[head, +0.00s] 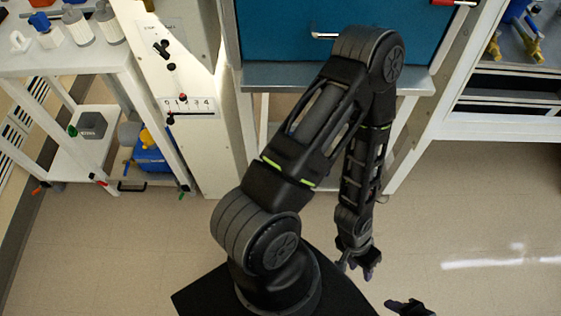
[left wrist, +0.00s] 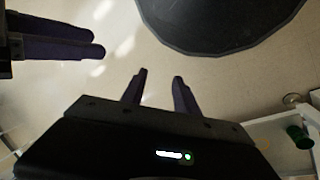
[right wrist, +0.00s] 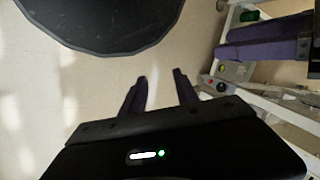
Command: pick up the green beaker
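A small green, cup-like object that looks like the green beaker (left wrist: 299,137) stands on a white surface at the right edge of the left wrist view. A green object also shows at the top of the right wrist view (right wrist: 249,15); I cannot tell if it is the same one. My left gripper (head: 356,270) hangs over the floor in the head view; its fingers (left wrist: 159,80) are apart and empty. My right gripper (head: 408,308) is partly cut off at the bottom of the head view; its fingers (right wrist: 158,80) are also apart and empty. Both are well away from the green objects.
A white bench (head: 50,62) with bottles stands at the upper left, with a lower shelf holding a grey block (head: 91,125) and a blue container (head: 152,155). A blue cabinet (head: 270,38) stands ahead. White shelving (head: 500,128) is at right. The floor (head: 470,215) there is clear.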

